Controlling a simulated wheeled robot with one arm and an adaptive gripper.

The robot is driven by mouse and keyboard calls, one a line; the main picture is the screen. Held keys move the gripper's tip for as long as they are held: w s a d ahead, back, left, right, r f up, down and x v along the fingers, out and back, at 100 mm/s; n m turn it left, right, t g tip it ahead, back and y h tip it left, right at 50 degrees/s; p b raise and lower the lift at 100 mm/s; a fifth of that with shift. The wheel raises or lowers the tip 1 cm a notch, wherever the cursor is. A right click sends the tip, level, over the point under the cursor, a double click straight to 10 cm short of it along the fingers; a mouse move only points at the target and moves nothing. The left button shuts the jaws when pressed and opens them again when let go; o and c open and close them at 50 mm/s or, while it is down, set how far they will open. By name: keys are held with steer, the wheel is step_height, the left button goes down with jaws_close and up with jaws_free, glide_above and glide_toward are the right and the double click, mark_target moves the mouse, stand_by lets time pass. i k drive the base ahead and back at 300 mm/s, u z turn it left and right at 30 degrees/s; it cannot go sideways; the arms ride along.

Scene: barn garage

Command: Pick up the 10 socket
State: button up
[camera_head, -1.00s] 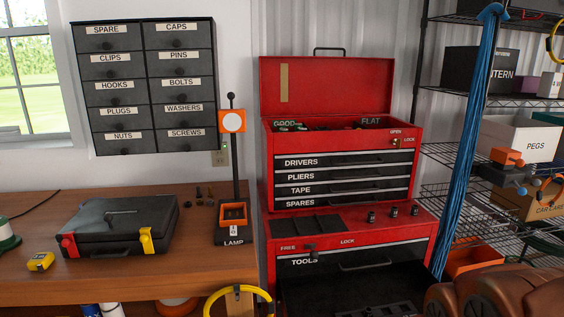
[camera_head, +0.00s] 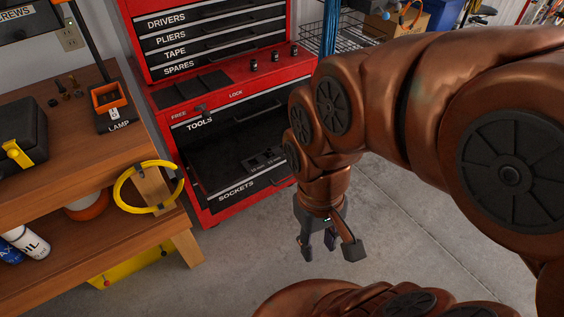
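Several small dark sockets stand upright on top of the red tool cabinet (camera_head: 222,90): a left one (camera_head: 254,67), a middle one (camera_head: 275,57) and a right one (camera_head: 294,50). Their size marks are too small to read, so I cannot tell which is the 10. The open drawer (camera_head: 215,165) labelled SOCKETS holds a dark insert (camera_head: 264,160) with small shapes, partly shaded. My gripper (camera_head: 330,249) hangs fingers down over the floor, in front and right of the drawer. Its fingers are spread and nothing is between them.
A wooden workbench (camera_head: 95,130) stands left of the cabinet, with a lamp (camera_head: 108,100) on it and a yellow hose ring (camera_head: 125,190) at its edge. My arm covers the right side. The concrete floor (camera_head: 240,265) ahead is clear.

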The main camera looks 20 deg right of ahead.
mark_target(274, 54)
steer(key=z, duration=0.45)
steer(key=k, duration=0.6)
steer(key=z, duration=0.75)
steer(key=i, duration=0.85)
steer(key=u, duration=0.9)
steer(key=i, duration=0.75)
steer(key=u, duration=0.75)
